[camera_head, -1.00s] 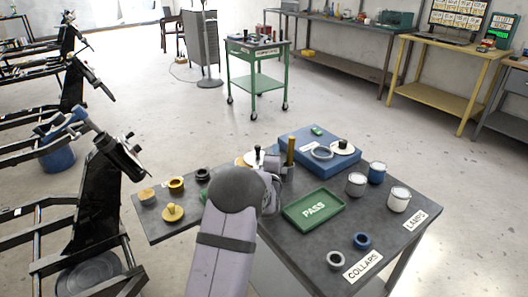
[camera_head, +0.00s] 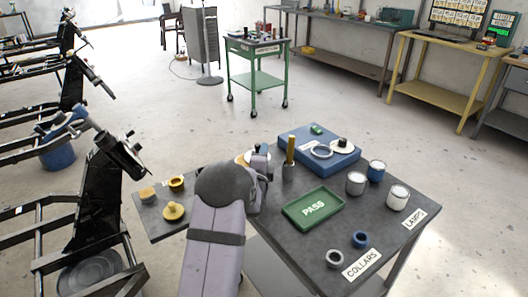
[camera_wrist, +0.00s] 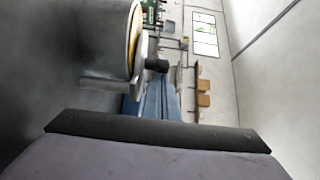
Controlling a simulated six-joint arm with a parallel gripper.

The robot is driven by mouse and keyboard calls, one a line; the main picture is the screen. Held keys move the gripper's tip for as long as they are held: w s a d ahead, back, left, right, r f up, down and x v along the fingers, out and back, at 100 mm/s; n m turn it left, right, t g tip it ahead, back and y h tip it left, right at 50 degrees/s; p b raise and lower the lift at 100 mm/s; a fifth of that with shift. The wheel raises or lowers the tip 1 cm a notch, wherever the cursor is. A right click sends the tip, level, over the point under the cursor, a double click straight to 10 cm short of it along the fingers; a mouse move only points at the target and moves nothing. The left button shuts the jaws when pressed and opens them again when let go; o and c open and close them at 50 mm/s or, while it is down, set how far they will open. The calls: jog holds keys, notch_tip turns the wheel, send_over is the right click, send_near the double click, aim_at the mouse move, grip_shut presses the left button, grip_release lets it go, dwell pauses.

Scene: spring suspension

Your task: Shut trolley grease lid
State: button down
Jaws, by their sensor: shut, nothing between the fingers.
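My gripper (camera_head: 259,165) is at the back left part of the grey table, partly hidden by my own arm. In the wrist view its dark fingers (camera_wrist: 155,135) are together, with nothing between them. A grey round tin (camera_wrist: 95,40) with an amber-yellow inside edge appears sideways at the top left of the wrist view, close beyond the fingers. A pale lid-like plate with a dark knob (camera_wrist: 156,65) shows beside its mouth. In the head view a pale round edge (camera_head: 241,158) shows just behind my gripper; most of the tin is hidden. I cannot tell whether the fingers touch the lid.
A brass-coloured post (camera_head: 291,150), a blue case (camera_head: 300,140) and a green PASS tray (camera_head: 330,198) stand to the right. Several pots (camera_head: 398,197) and collars (camera_head: 360,240) lie farther right and in front. Yellow parts (camera_head: 173,211) lie on the left wing. A green trolley (camera_head: 243,60) stands behind.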

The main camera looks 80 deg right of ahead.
jog(key=shift+w+d+b, duration=0.1)
jog(key=shift+w+b, duration=0.35)
jog(key=shift+b, duration=0.25)
jog(key=shift+w+f+b, duration=0.15)
jog(key=shift+w+b, duration=0.55)
jog(key=shift+b, duration=0.4)
jog(key=shift+w+b, duration=0.6)
jog(key=shift+b, duration=0.3)
jog(key=shift+w+a, duration=0.15)
jog(key=shift+a, duration=0.05)
jog(key=shift+d, duration=0.1)
